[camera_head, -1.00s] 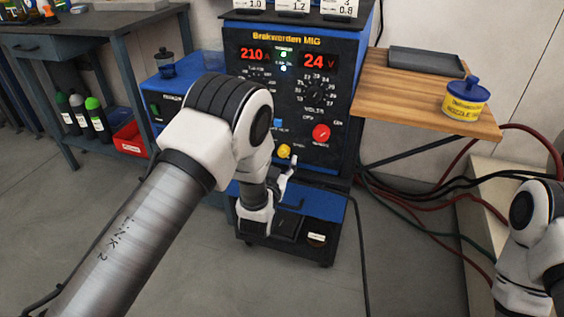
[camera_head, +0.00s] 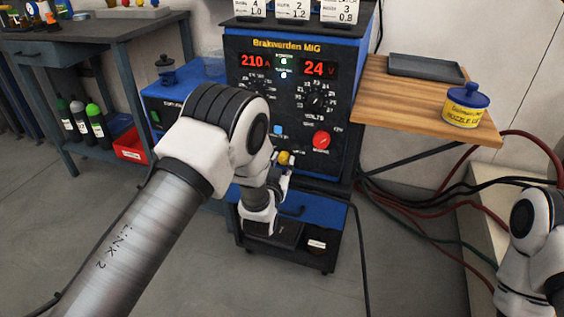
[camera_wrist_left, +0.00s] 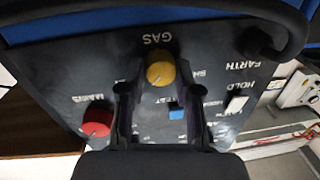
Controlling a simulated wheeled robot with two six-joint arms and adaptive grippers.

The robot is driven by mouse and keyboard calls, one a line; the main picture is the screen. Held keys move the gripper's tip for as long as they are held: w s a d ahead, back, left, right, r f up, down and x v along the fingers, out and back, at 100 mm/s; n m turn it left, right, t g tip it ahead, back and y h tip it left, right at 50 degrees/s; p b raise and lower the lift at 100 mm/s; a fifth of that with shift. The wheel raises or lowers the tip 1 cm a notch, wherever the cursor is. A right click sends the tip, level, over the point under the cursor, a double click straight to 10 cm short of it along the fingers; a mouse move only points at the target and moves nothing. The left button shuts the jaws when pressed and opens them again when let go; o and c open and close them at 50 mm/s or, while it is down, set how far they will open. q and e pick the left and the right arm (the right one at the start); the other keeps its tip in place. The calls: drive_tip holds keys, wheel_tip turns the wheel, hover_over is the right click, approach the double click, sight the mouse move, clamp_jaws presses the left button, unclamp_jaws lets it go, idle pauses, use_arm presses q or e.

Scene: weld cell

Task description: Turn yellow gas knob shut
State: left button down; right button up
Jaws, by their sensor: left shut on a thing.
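The yellow gas knob (camera_head: 284,157) sits low on the front panel of the blue and black welder (camera_head: 294,90). In the left wrist view the yellow knob (camera_wrist_left: 160,71) is under the word GAS, which appears upside down. My left gripper (camera_wrist_left: 158,86) has one dark finger on each side of the knob and is shut on it. In the head view my left gripper (camera_head: 281,168) is at the panel, partly hidden by its own wrist. My right arm shows at the right edge; its gripper is out of frame.
A red knob (camera_head: 321,139) and a blue button (camera_head: 278,130) are close by on the panel. A wooden shelf (camera_head: 400,104) with a grey tray (camera_head: 426,68) and a nozzle tub (camera_head: 465,105) stands at right. Cables hang below the shelf.

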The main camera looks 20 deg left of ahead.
use_arm(q)
drive_tip(key=n+p, duration=0.2)
drive_tip(key=n, duration=0.1)
drive_tip(key=shift+r, duration=0.25)
drive_tip(key=n+p, duration=0.3)
drive_tip(key=n, duration=0.2)
drive_tip(key=shift+a+g+p, duration=0.1)
drive_tip(key=shift+g+p, duration=0.2)
drive_tip(key=shift+g, duration=0.1)
drive_tip(key=n+h+p, duration=0.1)
drive_tip(key=n+p, duration=0.1)
drive_tip(key=n, duration=0.2)
drive_tip(key=shift+n, duration=0.3)
drive_tip(key=n+p, duration=0.1)
drive_tip(key=n, duration=0.2)
drive_tip(key=shift+a+f+n+h+p, duration=0.1)
drive_tip(key=shift+n+h+p, duration=0.2)
drive_tip(key=shift+n+p, duration=0.1)
drive_tip(key=c, duration=0.8)
unclamp_jaws()
drive_tip(key=shift+s+f, duration=0.1)
